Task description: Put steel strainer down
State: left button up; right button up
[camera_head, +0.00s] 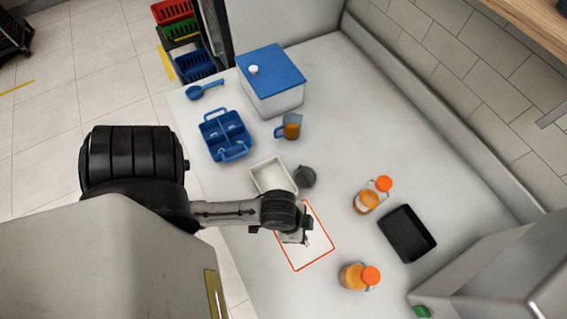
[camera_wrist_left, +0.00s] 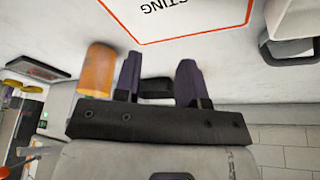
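A dark grey round item (camera_head: 305,176) stands on the table against the right side of a white tray (camera_head: 271,176); it may be the steel strainer, but I cannot tell for sure. In the left wrist view, a dark grey rim or handle (camera_wrist_left: 292,52) shows at the top right. My left gripper (camera_head: 294,236) is over the red-outlined sign (camera_head: 313,252), just below the grey item in the head view. Its two fingers (camera_wrist_left: 158,78) stand apart in the left wrist view. A dark block between them near the palm is unclear. My right gripper is not in view.
Two orange-capped bottles (camera_head: 368,200) (camera_head: 355,277) and a black tray (camera_head: 407,233) stand to the right. A jug (camera_head: 289,127), a blue caddy (camera_head: 225,136), a blue scoop (camera_head: 204,90) and a blue-lidded box (camera_head: 271,80) are farther back.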

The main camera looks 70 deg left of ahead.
pick_arm(q)
jog(key=shift+o, duration=0.3)
jog(key=s+a, duration=0.1)
jog(key=s+a+n+y, duration=0.1)
jog(key=s+a+n, duration=0.1)
jog(key=a, duration=0.1)
jog(key=shift+s+f, duration=0.25)
jog(key=shift+f, duration=0.1)
